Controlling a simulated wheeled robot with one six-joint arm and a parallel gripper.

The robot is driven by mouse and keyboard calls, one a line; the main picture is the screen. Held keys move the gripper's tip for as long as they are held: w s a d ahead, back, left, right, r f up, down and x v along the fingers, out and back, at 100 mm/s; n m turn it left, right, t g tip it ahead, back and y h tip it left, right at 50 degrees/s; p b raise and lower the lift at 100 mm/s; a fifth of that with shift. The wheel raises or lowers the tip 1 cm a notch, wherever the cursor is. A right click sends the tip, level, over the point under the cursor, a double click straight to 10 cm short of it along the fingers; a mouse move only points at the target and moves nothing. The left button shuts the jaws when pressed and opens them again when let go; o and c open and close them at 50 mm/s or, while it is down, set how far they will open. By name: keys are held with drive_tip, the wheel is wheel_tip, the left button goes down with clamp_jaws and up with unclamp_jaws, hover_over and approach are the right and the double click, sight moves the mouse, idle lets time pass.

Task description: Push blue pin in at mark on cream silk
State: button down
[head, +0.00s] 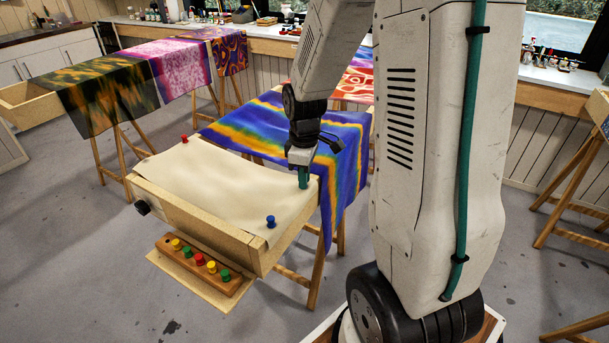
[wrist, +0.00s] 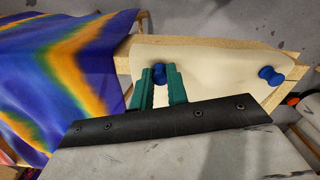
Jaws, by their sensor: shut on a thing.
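The cream silk (head: 215,180) lies over a wooden frame, and it also shows in the wrist view (wrist: 215,60). My gripper (head: 303,180) is at the silk's far right corner, pointing down. In the wrist view its green fingers (wrist: 160,78) are shut on a blue pin (wrist: 158,73), whose head shows between the tips. Whether the pin touches the silk is hidden. Another blue pin (head: 270,221) stands at the near right corner, also in the wrist view (wrist: 270,75). A red pin (head: 184,139) stands at the far left edge. I cannot make out the mark.
A wooden pin rack (head: 200,264) with several yellow, red and green pins sits on a ledge before the frame. A blue, orange and purple silk (head: 345,150) hangs close behind my gripper. A dark knob (head: 142,207) juts from the frame's left side.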

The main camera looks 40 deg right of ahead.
drive_tip(key=shift+f, duration=0.15)
drive_tip(key=c, duration=1.3)
unclamp_jaws()
wheel_tip(320, 180, up, 8)
drive_tip(key=shift+f, duration=0.1)
